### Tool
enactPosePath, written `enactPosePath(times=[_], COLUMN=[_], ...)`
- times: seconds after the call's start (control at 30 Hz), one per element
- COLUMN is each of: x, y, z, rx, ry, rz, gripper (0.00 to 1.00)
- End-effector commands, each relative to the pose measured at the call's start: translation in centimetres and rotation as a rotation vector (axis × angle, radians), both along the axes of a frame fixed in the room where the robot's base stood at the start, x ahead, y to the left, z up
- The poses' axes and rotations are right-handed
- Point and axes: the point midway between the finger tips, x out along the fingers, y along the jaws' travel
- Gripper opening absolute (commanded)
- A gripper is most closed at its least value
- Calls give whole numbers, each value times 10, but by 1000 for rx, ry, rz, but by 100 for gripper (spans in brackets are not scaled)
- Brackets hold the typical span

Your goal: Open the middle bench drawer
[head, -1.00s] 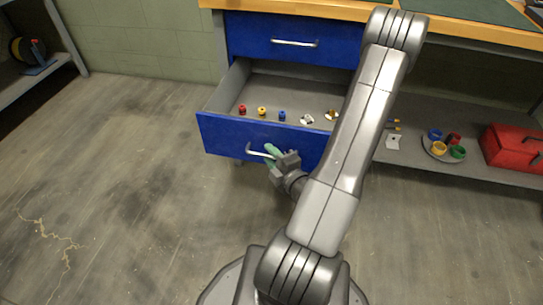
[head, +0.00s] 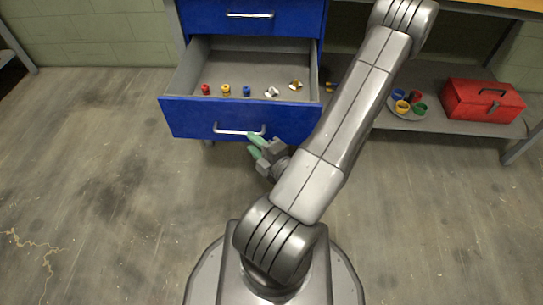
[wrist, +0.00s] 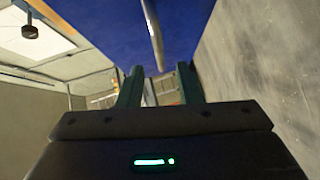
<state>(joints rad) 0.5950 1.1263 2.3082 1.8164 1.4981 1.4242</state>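The blue bench drawer (head: 190,117) below the top one stands pulled well out, and its grey inside shows. Its silver bar handle (head: 228,131) is on the front; it also shows in the wrist view (wrist: 152,30). My gripper (head: 253,144), with green fingertips, is just in front of the drawer front, by the right end of the handle. In the wrist view the two fingers (wrist: 159,88) stand apart with a gap between them, and the handle lies ahead of them. The fingers look clear of the handle.
Small red (head: 205,89), yellow (head: 226,90) and blue (head: 247,91) parts and silver and brass pieces lie in the drawer. The upper blue drawer (head: 205,18) is shut. A red toolbox (head: 483,101) and a plate of coloured rings (head: 404,114) stand on the lower shelf. The floor at left is clear.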

Motion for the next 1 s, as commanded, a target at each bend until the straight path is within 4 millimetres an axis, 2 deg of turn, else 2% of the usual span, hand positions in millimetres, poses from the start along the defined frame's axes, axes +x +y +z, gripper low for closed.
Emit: enactPosePath(times=[0.53, 1.0], x=[-40, -49], y=[-39, -47], z=[9, 9], rx=[1, 1], ry=[-1, -1], rz=[-5, 0], gripper=[32, 32])
